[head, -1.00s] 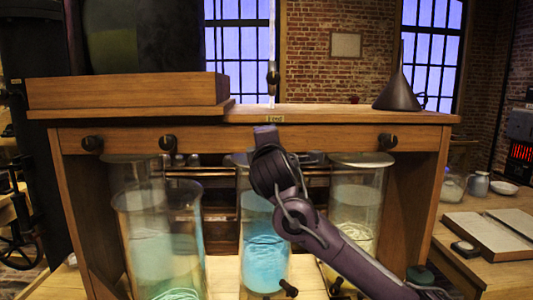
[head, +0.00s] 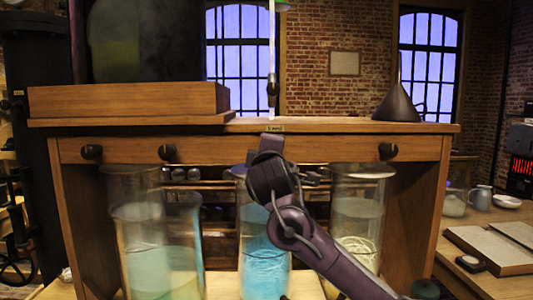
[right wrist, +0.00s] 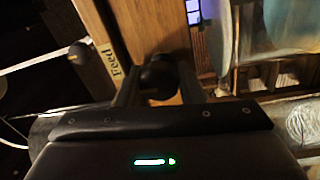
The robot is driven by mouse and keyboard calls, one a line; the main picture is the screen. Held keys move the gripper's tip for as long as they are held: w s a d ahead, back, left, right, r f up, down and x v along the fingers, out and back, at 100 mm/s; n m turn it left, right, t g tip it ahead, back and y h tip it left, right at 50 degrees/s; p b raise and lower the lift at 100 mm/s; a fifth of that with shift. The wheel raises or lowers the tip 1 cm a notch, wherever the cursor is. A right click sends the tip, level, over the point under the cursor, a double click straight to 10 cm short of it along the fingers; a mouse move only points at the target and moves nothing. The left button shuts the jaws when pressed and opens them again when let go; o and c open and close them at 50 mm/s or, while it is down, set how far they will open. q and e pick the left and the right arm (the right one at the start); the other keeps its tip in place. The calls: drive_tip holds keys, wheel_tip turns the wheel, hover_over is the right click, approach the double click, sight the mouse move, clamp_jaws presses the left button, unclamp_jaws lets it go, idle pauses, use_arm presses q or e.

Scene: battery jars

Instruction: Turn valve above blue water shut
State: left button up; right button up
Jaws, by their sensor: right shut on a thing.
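The glass jar of blue water (head: 264,262) stands in the middle under the wooden beam. My right gripper (head: 270,150) is at the beam directly above this jar, and its wrist hides the valve there in the head view. In the right wrist view a dark round valve knob (right wrist: 158,76) sits between the two fingers, beside a "Feed" label (right wrist: 113,67) on the wood. The gripper is shut on this knob. My left gripper is in neither view.
Other dark knobs sit on the beam at left (head: 168,153) and right (head: 388,151). Glass jars stand at left (head: 160,245) and right (head: 357,215). A dark funnel (head: 397,100) stands on the top shelf. An open book (head: 490,250) lies on the right table.

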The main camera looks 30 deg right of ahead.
drive_tip(key=o, duration=1)
